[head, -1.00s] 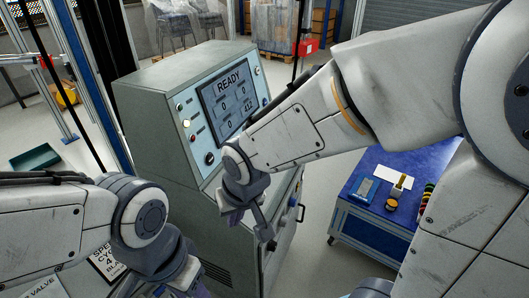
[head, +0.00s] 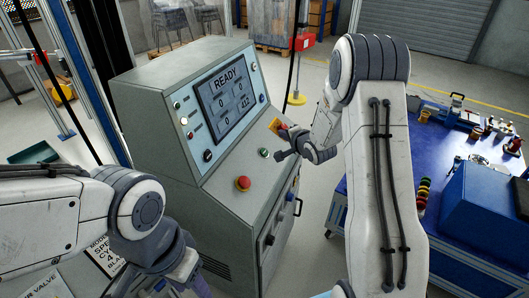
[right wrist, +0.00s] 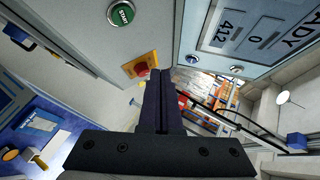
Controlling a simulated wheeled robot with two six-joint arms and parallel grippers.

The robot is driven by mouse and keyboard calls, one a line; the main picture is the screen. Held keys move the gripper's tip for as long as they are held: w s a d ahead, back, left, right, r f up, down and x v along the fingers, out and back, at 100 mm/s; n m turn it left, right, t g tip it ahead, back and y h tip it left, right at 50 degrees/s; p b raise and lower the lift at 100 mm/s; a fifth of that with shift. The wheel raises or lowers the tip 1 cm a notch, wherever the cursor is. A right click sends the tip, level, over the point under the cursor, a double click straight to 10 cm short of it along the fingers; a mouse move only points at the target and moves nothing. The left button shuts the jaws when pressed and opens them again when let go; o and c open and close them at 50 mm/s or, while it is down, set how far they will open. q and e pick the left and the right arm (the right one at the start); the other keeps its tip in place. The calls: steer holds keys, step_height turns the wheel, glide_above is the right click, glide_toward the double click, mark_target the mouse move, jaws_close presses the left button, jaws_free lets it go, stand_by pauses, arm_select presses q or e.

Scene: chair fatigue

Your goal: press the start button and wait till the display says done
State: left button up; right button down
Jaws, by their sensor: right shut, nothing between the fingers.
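The green START button (head: 264,152) is on the sloped panel of the grey control cabinet (head: 165,130). It also shows at the top of the right wrist view (right wrist: 121,12), with its lettering readable. The display (head: 226,98) reads READY, with zeros and 412 below; part of it shows in the right wrist view (right wrist: 245,30). My right gripper (head: 281,154) is shut and empty, just right of the START button in the head view and apart from it. My left gripper's wrist is at the lower left of the head view; its fingers are not clear.
A red mushroom button (head: 243,183) sits lower left of START on the panel. A yellow plate with a red button (head: 277,127) is close to my right gripper. A blue table (head: 460,210) with tools and a blue box stands at right.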

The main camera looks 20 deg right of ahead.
mark_target(264, 148)
steer(key=a+f+b, duration=0.1)
steer(key=f+b, duration=0.1)
steer(key=w+a+f+b, duration=0.1)
steer(key=f+b, duration=0.1)
steer(key=w+a+f+b, duration=0.1)
steer(key=f+b, duration=0.1)
steer(key=shift+w+f, duration=0.25)
steer(key=shift+w+a+f+b, duration=0.25)
steer(key=shift+a+f+b, duration=0.1)
steer(key=shift+f+b, duration=0.2)
stand_by(1.7)
steer(key=shift+w+a+f, duration=0.15)
steer(key=shift+f, duration=0.1)
steer(key=shift+w+a+f+b, duration=0.2)
steer(key=shift+f+b, duration=0.1)
steer(key=shift+b, duration=0.15)
stand_by(0.5)
steer(key=shift+s+r, duration=0.1)
steer(key=shift+s+d+r+p, duration=0.25)
steer(key=shift+d+r+p, duration=0.1)
steer(key=shift+r+p, duration=0.25)
stand_by(0.3)
